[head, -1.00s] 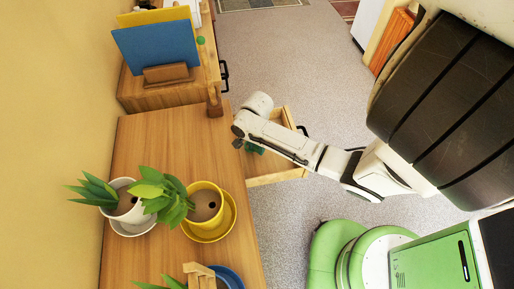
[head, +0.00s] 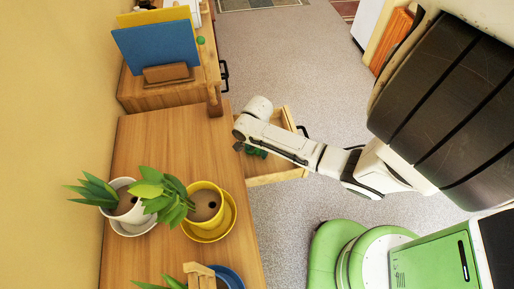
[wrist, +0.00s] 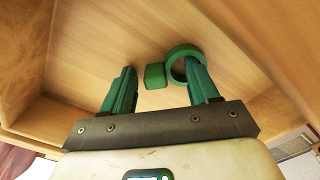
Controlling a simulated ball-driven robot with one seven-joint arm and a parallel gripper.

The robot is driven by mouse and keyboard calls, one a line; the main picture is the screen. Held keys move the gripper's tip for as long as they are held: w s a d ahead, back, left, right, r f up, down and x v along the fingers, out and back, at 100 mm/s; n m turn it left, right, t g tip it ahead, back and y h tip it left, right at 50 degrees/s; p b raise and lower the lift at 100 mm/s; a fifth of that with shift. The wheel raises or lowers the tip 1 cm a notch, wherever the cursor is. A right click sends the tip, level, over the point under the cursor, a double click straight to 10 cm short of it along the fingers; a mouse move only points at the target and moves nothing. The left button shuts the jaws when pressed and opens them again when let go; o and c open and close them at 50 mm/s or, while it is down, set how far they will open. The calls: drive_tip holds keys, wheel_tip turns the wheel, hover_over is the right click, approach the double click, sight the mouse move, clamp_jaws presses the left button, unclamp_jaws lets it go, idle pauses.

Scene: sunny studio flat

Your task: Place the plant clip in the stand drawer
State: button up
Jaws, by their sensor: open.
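The stand drawer (head: 282,175) is pulled out from the wooden stand (head: 165,145). The plant clip (wrist: 155,76), a green ring with a small green block beside it, shows inside the drawer in the wrist view, against the wooden drawer floor (wrist: 100,45). My gripper (wrist: 160,68) is open, with its two green fingers apart and pointing into the drawer. The block is between the fingers, and the ring is partly behind the right finger. I cannot tell whether the ring touches that finger. In the head view, my arm hides most of the gripper (head: 252,151) and the clip.
A white pot (head: 123,205) and a yellow pot (head: 207,205) with plants stand on the stand top, with a blue pot (head: 230,276) near the bottom edge. The drawer walls enclose the gripper closely. A blue board (head: 155,48) stands on another unit behind.

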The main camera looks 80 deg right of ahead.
sight(257, 149)
wheel_tip(257, 149, up, 12)
drive_tip(key=shift+r+p, duration=0.15)
drive_tip(key=shift+p, duration=0.25)
drive_tip(key=shift+s, duration=0.1)
idle(0.3)
